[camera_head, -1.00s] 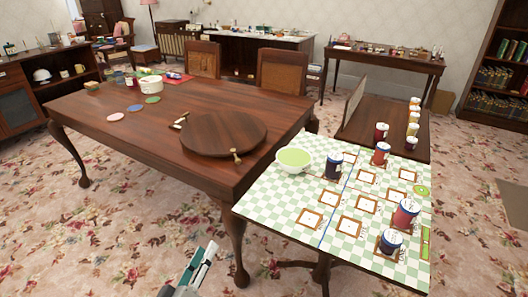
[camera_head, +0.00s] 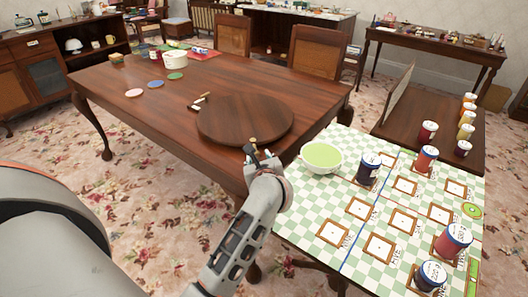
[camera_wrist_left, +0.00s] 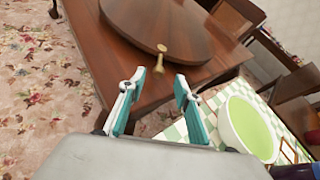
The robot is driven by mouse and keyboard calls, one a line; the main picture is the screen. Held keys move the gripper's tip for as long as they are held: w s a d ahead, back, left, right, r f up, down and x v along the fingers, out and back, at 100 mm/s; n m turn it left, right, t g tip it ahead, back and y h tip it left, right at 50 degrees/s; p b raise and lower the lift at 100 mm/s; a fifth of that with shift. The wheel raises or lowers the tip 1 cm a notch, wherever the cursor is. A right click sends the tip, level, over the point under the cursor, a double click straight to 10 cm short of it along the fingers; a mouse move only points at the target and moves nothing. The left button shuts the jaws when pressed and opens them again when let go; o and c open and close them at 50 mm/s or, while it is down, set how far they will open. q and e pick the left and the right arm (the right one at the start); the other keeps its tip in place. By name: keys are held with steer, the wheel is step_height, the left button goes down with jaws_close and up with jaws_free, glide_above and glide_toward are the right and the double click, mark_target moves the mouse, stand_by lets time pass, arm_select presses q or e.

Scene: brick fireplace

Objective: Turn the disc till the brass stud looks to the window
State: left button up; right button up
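The dark wooden disc (camera_head: 245,117) lies flat on the long table; part of it shows at the top of the left wrist view (camera_wrist_left: 165,25). The brass stud (camera_wrist_left: 160,62) sticks out at the disc's near edge. In the head view the stud is partly hidden by my left gripper (camera_head: 260,153). In the left wrist view the two fingers of my left gripper (camera_wrist_left: 156,85) are apart, with nothing between them. The stud shows just beyond the gap, apart from both fingers. My right gripper is out of view. No window shows.
A small dark block with a pale piece (camera_head: 199,102) lies left of the disc. A green bowl (camera_head: 322,157) and several cans stand on the checked board (camera_head: 315,205), close right of my gripper. Coasters (camera_head: 155,84) lie farther back.

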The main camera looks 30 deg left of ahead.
mark_target(257, 153)
arm_select(q)
steer(key=x, duration=0.6)
steer(key=shift+a+f+b, duration=0.1)
steer(key=shift+a+b, duration=0.05)
steer(key=shift+b, duration=0.2)
jaws_close()
